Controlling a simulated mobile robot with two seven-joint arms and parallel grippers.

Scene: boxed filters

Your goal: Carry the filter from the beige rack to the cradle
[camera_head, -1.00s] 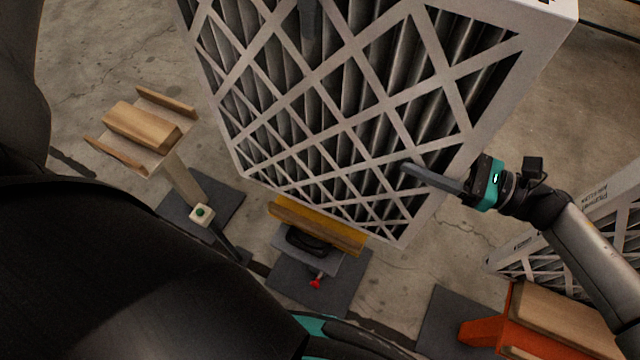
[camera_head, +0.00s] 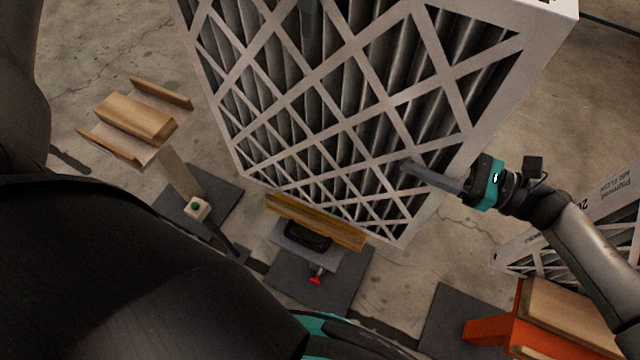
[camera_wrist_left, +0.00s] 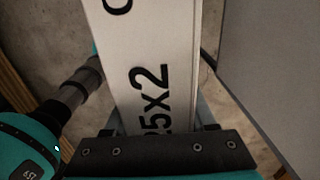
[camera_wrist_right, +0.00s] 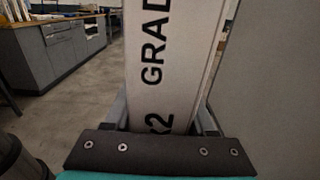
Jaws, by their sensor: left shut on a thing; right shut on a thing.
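A large filter (camera_head: 330,110) with a white frame and a lattice over dark pleats fills the upper middle of the head view, held tilted above the floor. My right gripper (camera_head: 425,175) is shut on its right edge, one finger lying across the lattice. My left gripper (camera_head: 308,18) shows only as a dark finger at the top; it is shut on the filter. Both wrist views show the white printed edge (camera_wrist_left: 145,60) (camera_wrist_right: 165,60) between the fingers. A rack with a beige post (camera_head: 177,172) and wooden top stands at left, empty. Which stand is the cradle is unclear.
A low stand with a yellow-edged wooden bar (camera_head: 315,222) and red knob is below the filter. An orange stand (camera_head: 492,330) with a wooden block is at lower right, near a second filter (camera_head: 560,240). Grey benches (camera_wrist_right: 65,50) show in the right wrist view.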

